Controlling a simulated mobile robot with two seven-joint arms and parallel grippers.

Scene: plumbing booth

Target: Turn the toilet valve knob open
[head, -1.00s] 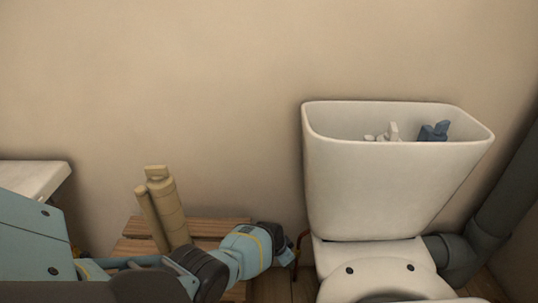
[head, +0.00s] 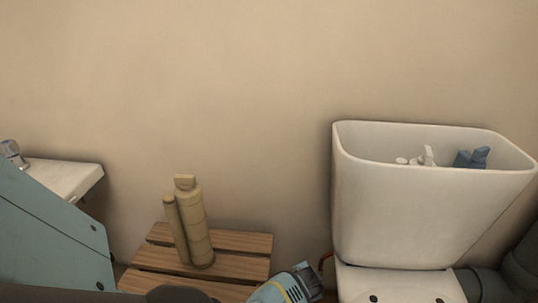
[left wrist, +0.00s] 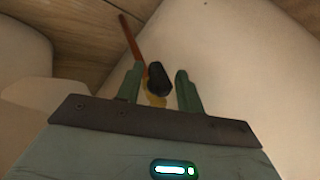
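The toilet valve knob (left wrist: 157,78) is a small black knob on a yellow valve body (left wrist: 155,99). It shows in the left wrist view at the end of a copper-red pipe (left wrist: 131,38). My left gripper (left wrist: 160,82) is open, with one finger on each side of the knob and a small gap showing at each side. I cannot tell whether a finger touches it. In the head view my left gripper (head: 303,283) is at the bottom edge, just left of the toilet, and hides the knob. My right gripper is not in view.
The white toilet cistern (head: 425,215) stands right of the gripper, open on top with fittings inside. A slatted wooden stand (head: 235,242) with tan cylinders (head: 193,230) is to the left. A white basin (head: 65,180) is at far left, a grey pipe (head: 522,268) at right.

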